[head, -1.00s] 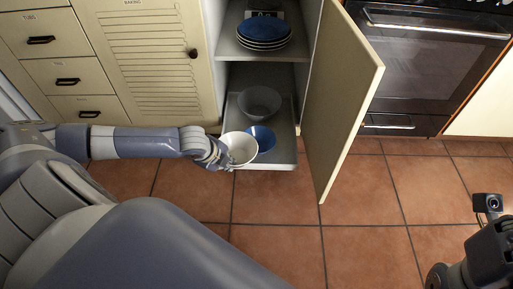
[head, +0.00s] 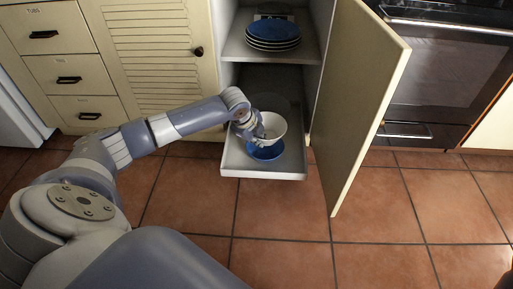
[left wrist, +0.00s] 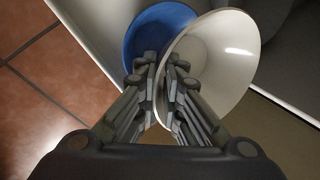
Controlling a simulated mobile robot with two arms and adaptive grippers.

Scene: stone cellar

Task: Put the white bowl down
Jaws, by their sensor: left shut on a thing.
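The white bowl (head: 273,131) is held by its rim in my left gripper (head: 257,131), over the pull-out shelf (head: 239,162) of the open cupboard. In the left wrist view the fingers (left wrist: 166,75) close on the near rim of the white bowl (left wrist: 222,62). A blue bowl (head: 265,153) sits on the shelf below the white one, partly covered by it; it also shows in the left wrist view (left wrist: 150,32). I cannot tell whether the two bowls touch. My right gripper is out of view.
A stack of blue plates (head: 272,32) is on the shelf above. The open cupboard door (head: 355,100) stands right of the pull-out shelf. The shelf's front left corner is bare.

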